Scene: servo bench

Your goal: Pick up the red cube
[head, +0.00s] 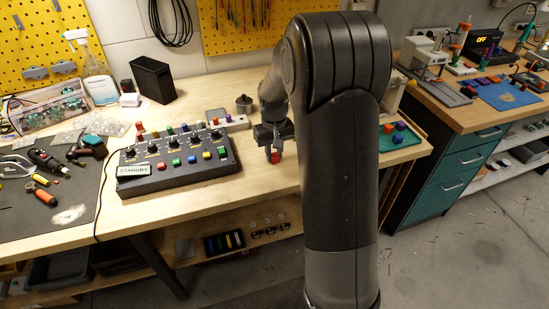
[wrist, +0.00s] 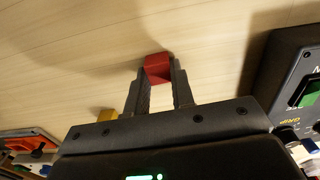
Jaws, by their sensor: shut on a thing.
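The red cube (wrist: 158,66) is between the two fingertips of my gripper (wrist: 159,78) in the wrist view. The fingers are shut on it, one on each side. In the head view the red cube (head: 275,157) shows at the lower end of my gripper (head: 272,150), over the wooden bench top (head: 262,178), right of the control box. I cannot tell for sure whether the cube touches the bench or is held just above it. My arm covers the bench to the right of the gripper.
A dark control box (head: 178,160) with colored buttons and knobs stands left of the gripper; its edge is close in the wrist view (wrist: 290,75). A power strip (head: 235,122) lies behind. A green mat (head: 400,138) with small colored cubes is at right. Bare wood lies in front.

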